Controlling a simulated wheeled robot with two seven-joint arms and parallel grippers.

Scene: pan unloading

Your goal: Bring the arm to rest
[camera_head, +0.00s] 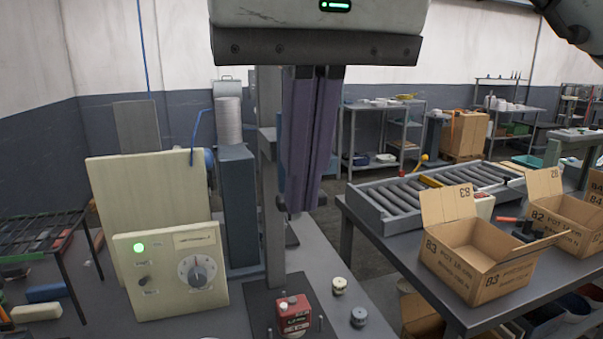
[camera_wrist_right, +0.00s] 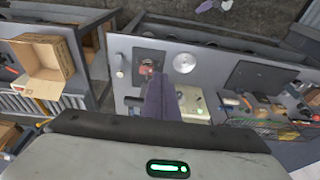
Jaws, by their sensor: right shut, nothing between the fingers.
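My right gripper (camera_head: 308,212) hangs large at the top centre of the head view, pointing down. Its two purple-grey fingers are together with nothing between them. In the right wrist view the closed fingers (camera_wrist_right: 161,80) reach up from the gripper body over the bench. They are in front of the grey post (camera_head: 271,180) in the head view. How far they are from the post I cannot tell. I do not make out my left gripper in either view.
A red device (camera_head: 295,316) stands on a dark plate below the fingers, beside two small round pieces (camera_head: 339,286). A cream control panel (camera_head: 172,268) with a green light stands at left. An open cardboard box (camera_head: 470,268) and a roller conveyor (camera_head: 420,198) are at right.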

